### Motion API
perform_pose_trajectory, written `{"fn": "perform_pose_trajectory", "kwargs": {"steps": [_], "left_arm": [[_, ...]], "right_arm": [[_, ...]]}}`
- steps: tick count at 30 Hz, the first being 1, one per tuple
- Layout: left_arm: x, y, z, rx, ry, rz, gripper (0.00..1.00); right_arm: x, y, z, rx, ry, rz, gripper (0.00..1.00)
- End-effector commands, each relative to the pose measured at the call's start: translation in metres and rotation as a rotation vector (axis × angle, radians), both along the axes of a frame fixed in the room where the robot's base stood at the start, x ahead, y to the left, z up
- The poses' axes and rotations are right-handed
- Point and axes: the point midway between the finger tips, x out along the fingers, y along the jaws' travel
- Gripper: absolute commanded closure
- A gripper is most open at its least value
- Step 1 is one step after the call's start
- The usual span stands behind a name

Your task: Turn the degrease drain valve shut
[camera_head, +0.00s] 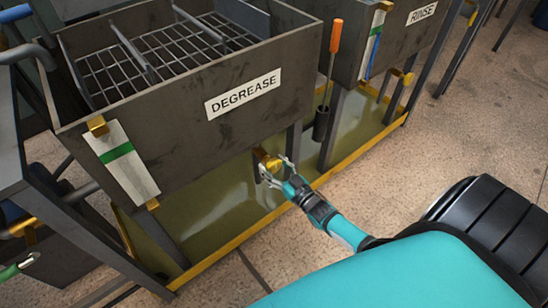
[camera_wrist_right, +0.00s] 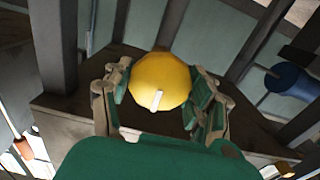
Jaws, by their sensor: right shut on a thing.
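The degrease tank (camera_head: 190,110) is a dark metal box with a white DEGREASE label (camera_head: 243,94) on its front. Its drain valve has a yellow knob (camera_head: 268,160) low under the tank front. In the right wrist view the knob (camera_wrist_right: 160,75) is round, with a short white mark on its face pointing down and slightly left. My right gripper (camera_head: 273,170) is at the knob, its fingers (camera_wrist_right: 163,100) closed on either side of it. The fingers hide part of the knob and the valve body in the head view.
A shallow yellow-edged tray (camera_head: 222,252) of murky liquid lies below the tanks. The RINSE tank (camera_head: 400,45) stands to the right. An orange-handled tool (camera_head: 336,36) sits in a dark holder between them. A wire rack (camera_head: 165,55) is inside the degrease tank.

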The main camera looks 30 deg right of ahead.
Motion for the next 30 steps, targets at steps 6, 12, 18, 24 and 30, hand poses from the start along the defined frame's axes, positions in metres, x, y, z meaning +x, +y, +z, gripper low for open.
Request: {"fn": "perform_pose_trajectory", "kwargs": {"steps": [6, 12, 18, 24, 30], "left_arm": [[0.0006, -0.0003, -0.0046, 0.0, 0.003, 0.0, 0.3], [0.0006, -0.0002, -0.006, 0.001, 0.003, 0.0, 0.3], [0.0006, -0.0001, -0.006, 0.001, 0.003, 0.0, 0.3], [0.0005, -0.0002, -0.0059, 0.0, 0.003, 0.0, 0.3], [0.0004, -0.0002, -0.0057, 0.0, 0.004, 0.0, 0.3]], "right_arm": [[-0.0009, 0.0003, -0.0019, 0.043, 0.008, 0.0, 0.75], [-0.001, 0.0004, -0.0021, 0.052, 0.009, 0.0, 0.75], [-0.0011, 0.0007, -0.002, 0.051, 0.009, 0.0, 0.75], [-0.0007, 0.0006, -0.0014, 0.051, 0.007, 0.0, 0.21], [-0.0003, 0.0004, -0.0006, 0.049, 0.005, 0.0, 0.17]]}}
